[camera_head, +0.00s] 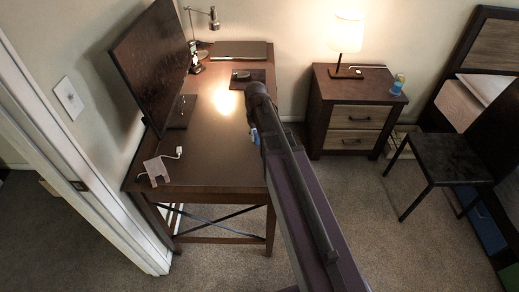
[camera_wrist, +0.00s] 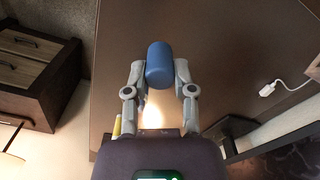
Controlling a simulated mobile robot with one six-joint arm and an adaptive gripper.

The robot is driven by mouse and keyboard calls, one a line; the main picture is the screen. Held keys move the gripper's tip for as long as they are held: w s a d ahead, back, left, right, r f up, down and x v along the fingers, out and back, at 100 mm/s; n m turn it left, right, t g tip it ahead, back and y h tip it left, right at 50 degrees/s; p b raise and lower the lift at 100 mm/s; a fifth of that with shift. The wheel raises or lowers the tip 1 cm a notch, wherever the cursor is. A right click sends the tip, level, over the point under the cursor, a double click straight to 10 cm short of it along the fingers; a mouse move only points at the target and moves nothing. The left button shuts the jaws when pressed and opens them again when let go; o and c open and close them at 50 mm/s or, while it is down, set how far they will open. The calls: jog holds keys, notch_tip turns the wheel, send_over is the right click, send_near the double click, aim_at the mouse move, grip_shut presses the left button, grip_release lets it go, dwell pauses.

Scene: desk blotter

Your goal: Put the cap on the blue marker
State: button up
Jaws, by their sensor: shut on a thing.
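My gripper (camera_wrist: 160,70) is shut on a short blue cylinder (camera_wrist: 159,64), which looks like the blue cap. The cylinder sits between both fingertips in the wrist view. A bit of blue (camera_head: 254,136) also shows beside my arm's end over the desk's right side in the head view. A thin yellow-and-white thing (camera_wrist: 117,126) shows left of my gripper in the wrist view, mostly hidden; I cannot tell what it is. I cannot make out a separate blue marker in either view.
The brown desk (camera_head: 212,140) has free room in its middle. A monitor (camera_head: 150,62) stands at its left, a lamp (camera_head: 205,18) and a closed laptop (camera_head: 240,50) at the back. A white cable plug (camera_head: 178,152) lies at the front left. A nightstand (camera_head: 345,115) stands to the right.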

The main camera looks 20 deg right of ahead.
jog(key=w+d+r+p, duration=0.1)
jog(key=w+r+p, duration=0.1)
jog(key=w, duration=0.4)
jog(key=w+d+r+p, duration=0.1)
jog(key=w+r+p, duration=0.2)
jog(key=w, duration=0.3)
jog(key=shift+w+d+r, duration=0.25)
jog(key=shift+w+r, duration=0.1)
jog(key=shift+r, duration=0.4)
jog(key=shift+f, duration=0.1)
jog(key=shift+f+b, duration=2.65)
jog(key=shift+f, duration=0.15)
jog(key=shift+f+b, duration=1.5)
jog(key=o, duration=0.8)
jog(key=shift+c, duration=0.2)
jog(key=shift+r, duration=0.15)
